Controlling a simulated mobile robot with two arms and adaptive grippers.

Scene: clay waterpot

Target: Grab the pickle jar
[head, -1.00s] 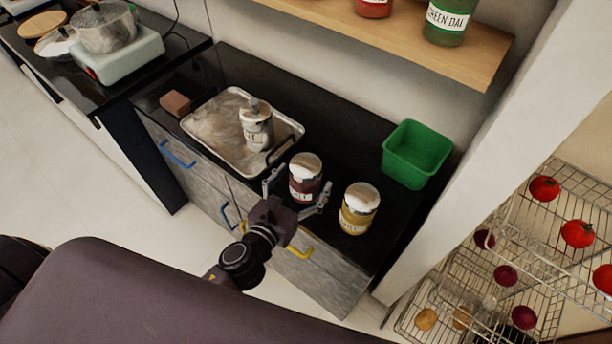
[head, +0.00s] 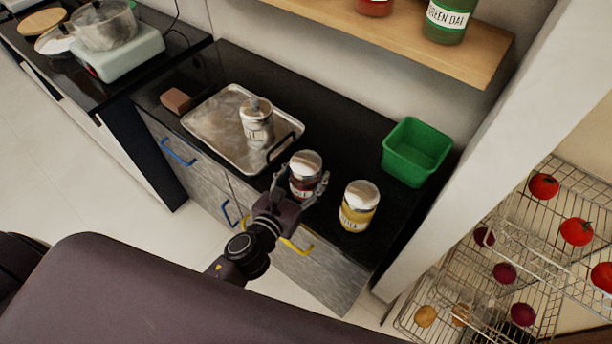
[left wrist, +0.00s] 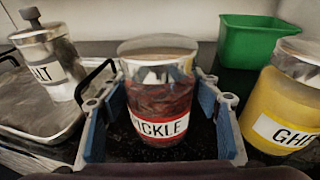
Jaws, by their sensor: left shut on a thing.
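The pickle jar (left wrist: 158,95) has dark red contents, a silver lid and a white label reading "PICKLE" in the left wrist view. It stands upright on the black counter, and its lid also shows in the head view (head: 305,164). My left gripper (head: 298,187) is shut on the jar, with one finger on each side of it; the jar hides part of the fingers. In the left wrist view the blue-padded fingers (left wrist: 160,118) flank the jar. My right gripper is not in view.
A yellow jar (head: 359,208) labelled "GH..." stands close right of the pickle jar. A metal tray (head: 212,125) with a salt container (head: 257,125) lies to the left. A green bin (head: 415,152) stands behind right. A wooden shelf (head: 400,35) hangs above.

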